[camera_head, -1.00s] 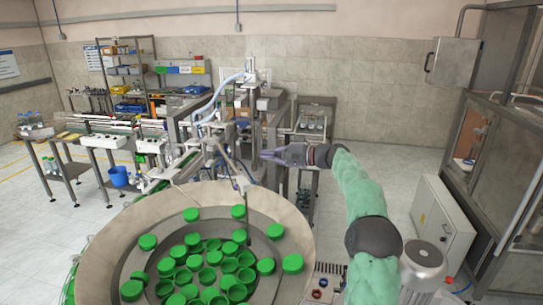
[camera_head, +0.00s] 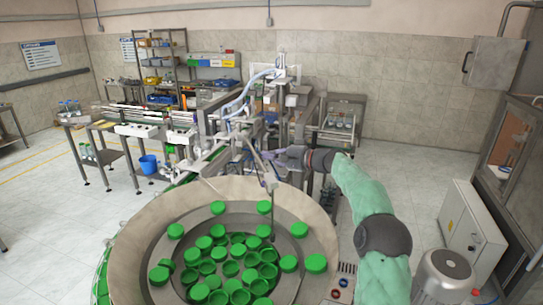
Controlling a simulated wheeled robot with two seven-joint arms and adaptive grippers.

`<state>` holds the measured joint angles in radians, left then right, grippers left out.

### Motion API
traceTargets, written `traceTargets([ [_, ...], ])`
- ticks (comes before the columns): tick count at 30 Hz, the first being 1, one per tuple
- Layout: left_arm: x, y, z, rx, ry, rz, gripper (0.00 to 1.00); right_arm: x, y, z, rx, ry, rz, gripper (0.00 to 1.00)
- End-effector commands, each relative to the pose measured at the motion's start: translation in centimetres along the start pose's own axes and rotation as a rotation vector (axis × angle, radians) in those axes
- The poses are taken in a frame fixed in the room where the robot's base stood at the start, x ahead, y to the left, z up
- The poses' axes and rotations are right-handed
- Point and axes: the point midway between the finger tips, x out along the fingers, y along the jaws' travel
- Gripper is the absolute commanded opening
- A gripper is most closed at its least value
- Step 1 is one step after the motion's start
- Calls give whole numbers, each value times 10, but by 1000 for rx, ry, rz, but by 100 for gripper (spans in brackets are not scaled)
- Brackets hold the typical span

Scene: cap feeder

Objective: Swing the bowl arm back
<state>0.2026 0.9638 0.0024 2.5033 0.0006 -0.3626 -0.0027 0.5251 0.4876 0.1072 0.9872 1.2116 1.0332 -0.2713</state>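The round feeder bowl (camera_head: 322,222) fills the lower middle of the head view, with many green caps (camera_head: 232,268) inside. A thin grey bowl arm (camera_head: 262,170) reaches from the machine behind over the bowl's far rim, and its end hangs down inside. My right gripper (camera_head: 272,155) comes in from the right on a green-sleeved arm. Its fingers point left, beside or touching the bowl arm in the picture; contact cannot be made out. The fingers are small and merge with the machinery, so their opening is unclear. My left gripper is out of view.
The capping machine (camera_head: 283,75) stands right behind the bowl, with a conveyor (camera_head: 150,112) running left. A motor (camera_head: 443,278) and a white cabinet (camera_head: 470,230) stand at the right. Open floor lies left.

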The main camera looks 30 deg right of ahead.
Motion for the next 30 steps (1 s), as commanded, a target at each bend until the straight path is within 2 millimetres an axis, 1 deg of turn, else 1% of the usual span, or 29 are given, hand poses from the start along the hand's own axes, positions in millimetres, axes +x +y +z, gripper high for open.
traceTargets([
  [5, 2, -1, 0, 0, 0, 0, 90, 0, 0, 1, -1, 3, 0, 0],
  [8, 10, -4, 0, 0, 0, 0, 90, 3, 1, 4, 1, 16, 3, 0],
  [24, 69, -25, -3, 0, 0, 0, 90, 27, -4, 36, 24, 174, 25, 0],
  [28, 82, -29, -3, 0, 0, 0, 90, 38, -8, 48, 28, 210, 28, 0],
  [30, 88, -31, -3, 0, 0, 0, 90, 48, -10, 57, 29, 211, 29, 0],
])
